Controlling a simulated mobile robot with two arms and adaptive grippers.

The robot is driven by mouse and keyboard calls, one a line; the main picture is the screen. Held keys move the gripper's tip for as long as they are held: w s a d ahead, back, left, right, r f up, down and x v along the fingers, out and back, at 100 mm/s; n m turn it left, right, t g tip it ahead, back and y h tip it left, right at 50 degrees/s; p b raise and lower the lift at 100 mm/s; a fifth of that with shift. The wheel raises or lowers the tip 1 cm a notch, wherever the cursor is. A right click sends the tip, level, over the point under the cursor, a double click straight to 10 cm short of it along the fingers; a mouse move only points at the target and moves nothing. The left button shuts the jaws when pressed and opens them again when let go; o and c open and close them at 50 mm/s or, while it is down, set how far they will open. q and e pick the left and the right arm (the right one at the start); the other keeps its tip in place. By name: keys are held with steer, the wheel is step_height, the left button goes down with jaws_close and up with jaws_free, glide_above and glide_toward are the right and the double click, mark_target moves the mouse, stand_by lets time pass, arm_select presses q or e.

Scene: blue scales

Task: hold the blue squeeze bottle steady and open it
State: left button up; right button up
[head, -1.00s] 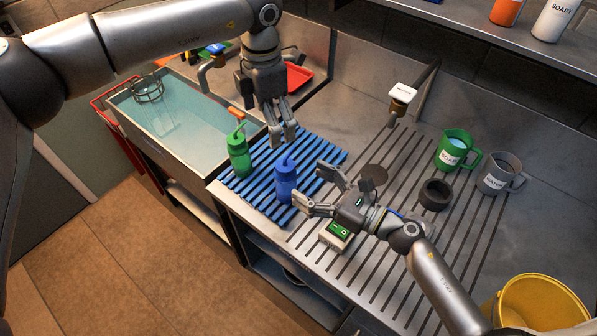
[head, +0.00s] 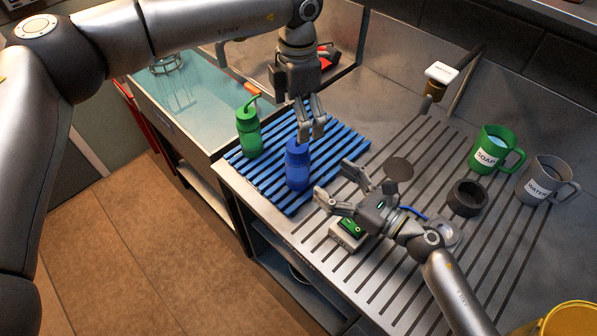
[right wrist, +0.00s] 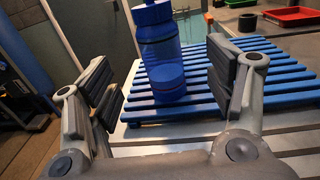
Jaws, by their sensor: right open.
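The blue squeeze bottle (head: 298,172) stands upright on the blue slatted mat (head: 246,178). In the right wrist view the bottle (right wrist: 160,55) stands ahead of my right gripper (right wrist: 168,88), in the gap between its fingers as seen, its top cut off by the frame. In the head view my right gripper (head: 335,182) is open and empty, to the right of the bottle and apart from it. My left gripper (head: 311,133) points down at the bottle's top. Its fingers are close together and hide the spout, so I cannot tell whether they touch or grip it.
A green bottle (head: 249,134) stands on the mat, left of the blue one. A small device with a green top (head: 350,229) sits below my right gripper. A dark cup (head: 467,198), a green mug (head: 491,150) and a grey mug (head: 541,181) stand to the right.

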mark_target(307, 165)
arm_select(q)
steer(key=shift+s, duration=0.1)
arm_select(e)
steer(key=x, duration=1)
steer(key=shift+w+a, duration=0.15)
steer(key=shift+a, duration=0.15)
jaws_close()
arm_select(q)
steer(key=m, duration=2.2)
steer(key=shift+f, duration=3.95)
